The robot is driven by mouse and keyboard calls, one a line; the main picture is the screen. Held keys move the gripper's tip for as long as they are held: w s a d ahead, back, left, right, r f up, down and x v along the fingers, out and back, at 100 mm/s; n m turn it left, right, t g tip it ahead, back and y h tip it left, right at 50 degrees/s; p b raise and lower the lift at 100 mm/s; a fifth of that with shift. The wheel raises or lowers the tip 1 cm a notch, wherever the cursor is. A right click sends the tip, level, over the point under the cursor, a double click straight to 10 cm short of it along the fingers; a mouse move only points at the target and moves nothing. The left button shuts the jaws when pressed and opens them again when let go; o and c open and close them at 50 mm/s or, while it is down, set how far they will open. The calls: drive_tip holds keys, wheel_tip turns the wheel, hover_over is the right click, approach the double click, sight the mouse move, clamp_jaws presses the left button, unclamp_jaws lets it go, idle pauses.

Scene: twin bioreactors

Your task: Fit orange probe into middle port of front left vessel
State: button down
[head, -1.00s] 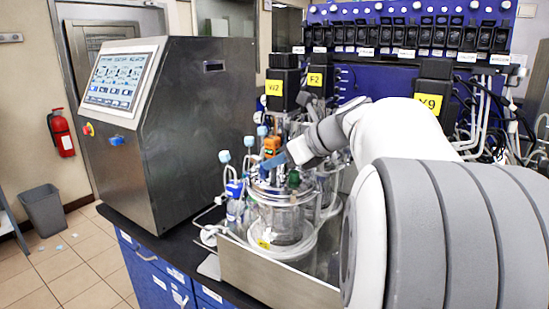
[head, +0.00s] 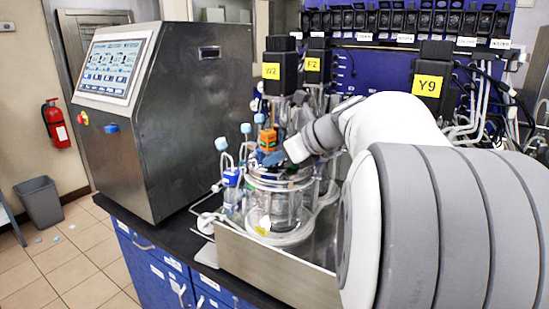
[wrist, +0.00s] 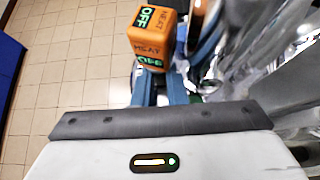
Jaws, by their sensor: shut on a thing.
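The orange probe (head: 267,139) shows as an orange block-shaped head above the lid of the front left vessel (head: 272,212), a glass jar with a steel top. My gripper (head: 272,158) has blue fingers and is shut on the probe just below its head, close over the lid. In the wrist view the probe head (wrist: 156,38) shows lettered faces reading OFF and HEAT, above the blue fingers of my gripper (wrist: 166,92). The probe's lower end and the middle port are hidden, so I cannot tell whether the probe is in the port.
Blue-capped bottles and tubes (head: 230,178) stand close left of the vessel. Black motor boxes (head: 280,70) rise behind it. A steel tray wall (head: 270,268) runs in front. A steel control cabinet (head: 190,120) stands at the left.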

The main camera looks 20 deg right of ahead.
sight(287, 172)
drive_tip(key=shift+f, duration=0.15)
idle(0.3)
drive_tip(key=shift+s+f+b, duration=0.2)
drive_tip(key=shift+f+b, duration=0.35)
drive_tip(key=shift+f, duration=0.3)
drive_tip(key=shift+s+f+b, duration=0.2)
drive_tip(key=shift+f+b, duration=0.35)
drive_tip(key=shift+f, duration=0.25)
drive_tip(key=shift+s+f, duration=0.1)
drive_tip(key=shift+f, duration=0.4)
drive_tip(key=shift+r, duration=0.15)
drive_tip(key=shift+w+r+p, duration=0.2)
drive_tip(key=shift+r+p, duration=1.2)
drive_tip(key=shift+p, duration=0.05)
drive_tip(key=shift+d+r+p, duration=0.1)
drive_tip(key=shift+r+p, duration=1.2)
drive_tip(key=shift+r, duration=0.3)
